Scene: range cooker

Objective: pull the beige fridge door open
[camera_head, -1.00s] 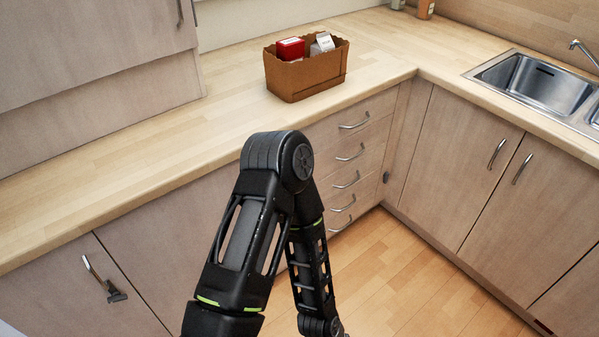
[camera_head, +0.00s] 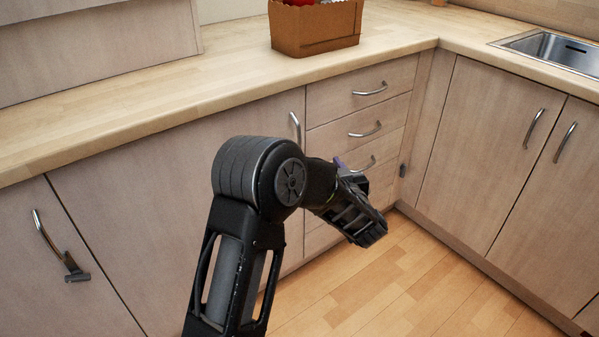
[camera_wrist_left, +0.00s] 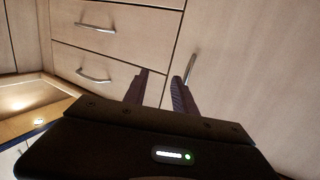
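The beige fridge door, as far as I can tell, is the wide pale wood panel (camera_head: 165,205) under the counter, left of the drawers. Its upright metal handle (camera_head: 296,127) is near the top right edge. In the left wrist view, the door (camera_wrist_left: 250,85) fills the right side, and the handle (camera_wrist_left: 190,69) shows just beyond the right finger's tip. My left gripper (camera_wrist_left: 161,80) is open, with nothing between its fingers. The handle is outside the finger gap; contact cannot be told. In the head view my left wrist hides the fingertips. My right gripper is not in view.
Drawers with metal handles (camera_head: 370,88) stand right of the door. A brown box (camera_head: 315,28) sits on the counter (camera_head: 215,72). Another handled door (camera_head: 28,275) is at left; sink cabinets (camera_head: 470,135) are at right. The wooden floor (camera_head: 400,285) is clear.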

